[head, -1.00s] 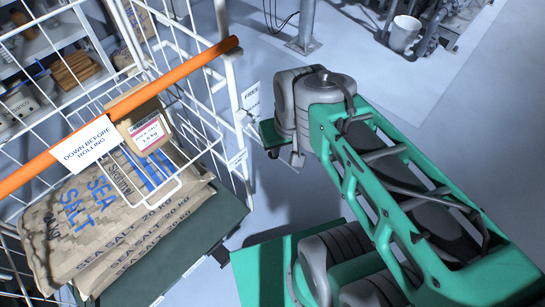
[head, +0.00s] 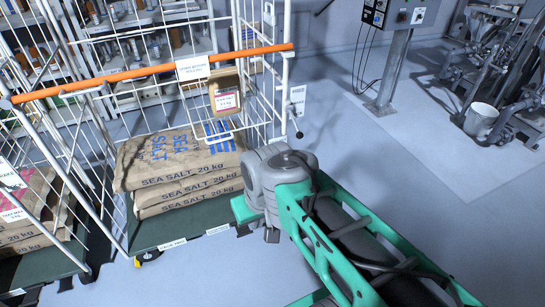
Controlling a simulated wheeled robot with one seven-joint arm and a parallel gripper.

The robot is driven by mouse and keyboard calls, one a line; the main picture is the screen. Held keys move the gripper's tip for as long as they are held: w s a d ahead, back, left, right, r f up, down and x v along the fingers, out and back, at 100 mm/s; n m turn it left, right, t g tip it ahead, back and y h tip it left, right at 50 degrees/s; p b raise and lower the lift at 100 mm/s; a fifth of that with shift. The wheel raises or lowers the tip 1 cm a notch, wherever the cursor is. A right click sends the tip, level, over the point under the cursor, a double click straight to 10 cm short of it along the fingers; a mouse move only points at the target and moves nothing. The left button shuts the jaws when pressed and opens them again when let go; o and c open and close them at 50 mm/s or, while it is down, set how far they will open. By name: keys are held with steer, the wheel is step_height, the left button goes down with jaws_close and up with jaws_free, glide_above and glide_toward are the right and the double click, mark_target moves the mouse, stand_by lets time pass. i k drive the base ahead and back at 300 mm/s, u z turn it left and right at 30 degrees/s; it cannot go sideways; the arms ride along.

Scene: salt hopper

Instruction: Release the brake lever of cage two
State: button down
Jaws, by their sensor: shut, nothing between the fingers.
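A white wire roll cage (head: 286,75) stands at centre left, with an orange bar (head: 150,74) across its front. Deck labels are too small to read, so I cannot confirm that it is cage two. A thin lever with a black knob (head: 299,135) hangs at its right front post, below a small white plate (head: 297,98). A yellow piece (head: 147,257) shows by the front left wheel. My gripper (head: 272,235) is small and partly hidden by my grey wrist, just right of the deck and below the knob. It appears shut and empty.
Sea salt sacks (head: 185,165) lie on the cage's dark green deck (head: 160,228). Another loaded cage (head: 60,262) stands at left. A control post (head: 390,70) and a bucket (head: 480,121) are at right. Floor between is clear.

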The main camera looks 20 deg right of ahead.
mark_target(299, 135)
steer(key=u, duration=0.55)
steer(key=i, duration=1.5)
steer(key=z, duration=0.35)
